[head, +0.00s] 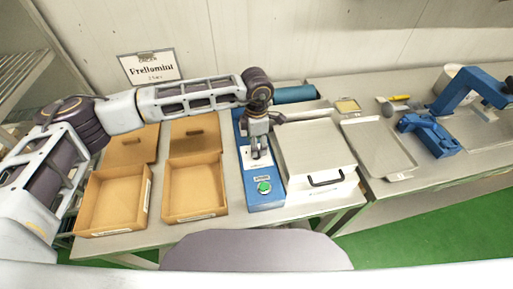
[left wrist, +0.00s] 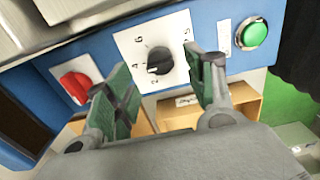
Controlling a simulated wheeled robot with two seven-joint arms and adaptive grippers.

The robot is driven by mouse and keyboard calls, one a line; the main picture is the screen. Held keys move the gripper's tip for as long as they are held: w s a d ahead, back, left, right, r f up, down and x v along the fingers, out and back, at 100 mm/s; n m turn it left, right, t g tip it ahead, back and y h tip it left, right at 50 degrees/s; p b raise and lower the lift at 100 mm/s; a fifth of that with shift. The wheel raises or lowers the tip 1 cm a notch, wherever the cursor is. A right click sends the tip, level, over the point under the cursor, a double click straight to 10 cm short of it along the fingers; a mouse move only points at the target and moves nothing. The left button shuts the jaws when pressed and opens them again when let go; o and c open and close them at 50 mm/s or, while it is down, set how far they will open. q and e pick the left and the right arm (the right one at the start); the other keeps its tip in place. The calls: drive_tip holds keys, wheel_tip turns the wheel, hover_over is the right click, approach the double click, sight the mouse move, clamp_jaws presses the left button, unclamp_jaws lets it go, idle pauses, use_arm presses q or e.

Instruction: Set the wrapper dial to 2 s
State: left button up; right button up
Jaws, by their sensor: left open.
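The wrapper's black dial (left wrist: 161,58) sits on a white plate with printed numbers on the blue wrapper panel (head: 264,193). A pale mark on the dial's lower left points toward the 2 and 4 side; I cannot tell the exact setting. My left gripper (left wrist: 165,84) is open, with its green-padded fingers apart on either side of the dial in the picture. I cannot tell whether they touch it. In the head view, my left gripper (head: 259,150) is over the blue panel and hides the dial. My right gripper is not in view.
A red switch (left wrist: 75,86) and a green button (left wrist: 252,33) flank the dial. Wooden trays (head: 112,232) stand left of the panel, a white lidded box (head: 313,150) right of it. A metal tray (head: 398,176) and blue device (head: 430,137) lie farther right.

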use_arm(q)
drive_tip(key=shift+f+p, duration=0.35)
drive_tip(key=shift+f, duration=1.65)
drive_tip(key=c, duration=1)
